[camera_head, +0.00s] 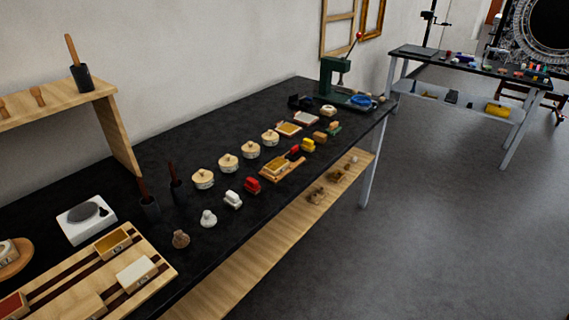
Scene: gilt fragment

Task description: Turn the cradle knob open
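I cannot make out a cradle or its knob for certain in the head view. A green bench press (336,76) with a red-tipped lever stands at the far end of the long black workbench (240,113). A blue round piece (361,101) sits on the green base beside it, and a small dark device (300,102) stands to its left. These are too small to tell whether any has a knob. Neither of my grippers is in view.
Round lidded tins (228,163), brushes, red blocks (252,185) and a wooden tray (70,275) crowd the bench. A shelf (55,102) stands at left. A second table (465,64) stands far right. The grey floor (430,220) between is clear.

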